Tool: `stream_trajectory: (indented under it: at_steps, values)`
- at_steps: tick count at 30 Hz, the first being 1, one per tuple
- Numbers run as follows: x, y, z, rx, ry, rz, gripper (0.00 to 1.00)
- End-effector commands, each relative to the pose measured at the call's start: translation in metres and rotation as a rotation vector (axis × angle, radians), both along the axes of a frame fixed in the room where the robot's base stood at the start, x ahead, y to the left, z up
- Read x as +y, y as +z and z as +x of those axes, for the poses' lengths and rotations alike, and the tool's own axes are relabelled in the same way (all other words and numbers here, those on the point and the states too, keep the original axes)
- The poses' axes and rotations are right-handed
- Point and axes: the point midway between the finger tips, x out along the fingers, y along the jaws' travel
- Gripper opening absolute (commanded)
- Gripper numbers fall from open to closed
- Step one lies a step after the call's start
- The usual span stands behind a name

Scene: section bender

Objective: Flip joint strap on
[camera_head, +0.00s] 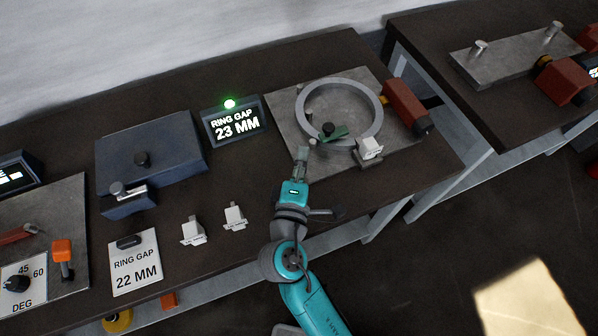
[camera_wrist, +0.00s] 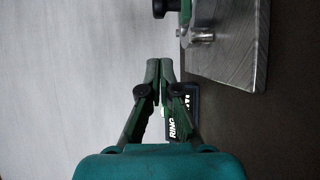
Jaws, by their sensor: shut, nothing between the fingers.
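A small green strap-like part (camera_head: 334,134) with a black knob (camera_head: 328,128) is at the near side of the grey ring (camera_head: 345,82), which lies on a metal plate (camera_head: 290,112). I take the green part to be the joint strap; whether it lies across the ring's joint, I cannot tell. In the wrist view a black knob (camera_wrist: 166,8) and green part (camera_wrist: 185,12) show at the top, beside the plate edge (camera_wrist: 232,75). My gripper (camera_head: 303,152) is shut and empty, left of and in front of the strap, apart from it. Its fingers (camera_wrist: 159,66) meet in the wrist view.
A white block (camera_head: 370,147) stands at the ring's near right. A red unit (camera_head: 405,106) sits right of the plate. The display (camera_head: 235,122) reads RING GAP 23 MM, with a green lamp (camera_head: 230,104) lit. Two white blocks (camera_head: 193,232) (camera_head: 235,217) and a 22 MM card (camera_head: 135,265) lie left.

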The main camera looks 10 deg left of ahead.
Motion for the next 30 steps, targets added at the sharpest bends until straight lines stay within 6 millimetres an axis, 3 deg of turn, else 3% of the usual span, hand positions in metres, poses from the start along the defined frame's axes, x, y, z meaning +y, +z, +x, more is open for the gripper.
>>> stream_trajectory:
  at_steps: [4, 10, 30]
  values:
    - [-0.001, 0.000, 0.028, 0.000, -0.003, 0.000, 0.00]
    - [-0.019, 0.000, 0.044, 0.000, -0.003, -0.001, 0.00]
    - [-0.031, 0.000, 0.055, 0.001, 0.000, 0.000, 0.00]
